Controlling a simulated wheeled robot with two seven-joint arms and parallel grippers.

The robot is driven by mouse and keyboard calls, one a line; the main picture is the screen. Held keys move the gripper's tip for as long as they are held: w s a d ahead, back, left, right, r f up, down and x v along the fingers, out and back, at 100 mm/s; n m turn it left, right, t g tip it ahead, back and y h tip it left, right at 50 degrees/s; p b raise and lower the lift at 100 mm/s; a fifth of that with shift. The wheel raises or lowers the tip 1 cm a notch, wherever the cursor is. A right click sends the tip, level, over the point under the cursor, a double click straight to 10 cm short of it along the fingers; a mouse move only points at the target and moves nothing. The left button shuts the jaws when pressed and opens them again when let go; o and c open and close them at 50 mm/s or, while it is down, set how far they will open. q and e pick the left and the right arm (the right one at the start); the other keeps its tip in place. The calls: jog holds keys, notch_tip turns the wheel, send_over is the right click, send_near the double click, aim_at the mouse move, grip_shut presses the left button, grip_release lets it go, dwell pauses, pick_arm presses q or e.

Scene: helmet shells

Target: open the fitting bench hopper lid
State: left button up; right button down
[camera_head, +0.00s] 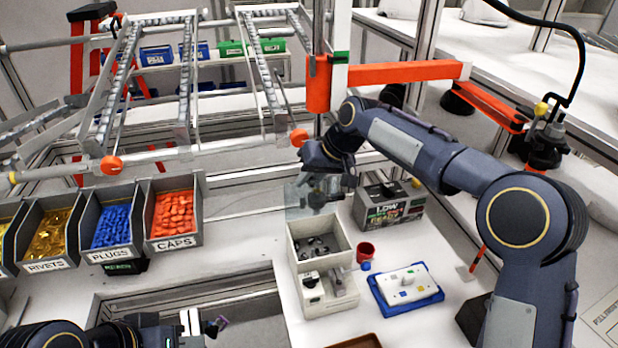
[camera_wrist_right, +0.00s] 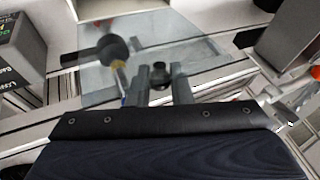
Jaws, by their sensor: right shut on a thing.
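The fitting bench hopper (camera_head: 297,264) is a pale box on the bench, with grey parts showing in its open top. Its clear lid (camera_head: 296,201) stands raised at the hopper's back edge, clear of the opening. The lid fills the upper middle of the right wrist view (camera_wrist_right: 190,45). My right gripper (camera_head: 318,196) is at the lid, shut on its small dark knob (camera_wrist_right: 159,69), which sits between the fingertips in the right wrist view (camera_wrist_right: 160,74). My left gripper (camera_head: 215,326) is low at the left, away from the hopper; its jaw opening is unclear.
Bins of rivets, blue plugs (camera_head: 112,225) and orange caps (camera_head: 174,214) stand at the left. A grey box marked LOW (camera_head: 390,208) is behind right of the hopper. A red cup (camera_head: 365,252) and a blue tray (camera_head: 434,297) with a white plate lie right of it.

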jog(key=shift+s+f, duration=0.1)
jog(key=shift+f, duration=0.05)
jog(key=c, duration=1.4)
grip_release()
jog(key=b+v, duration=0.1)
jog(key=v, duration=0.7)
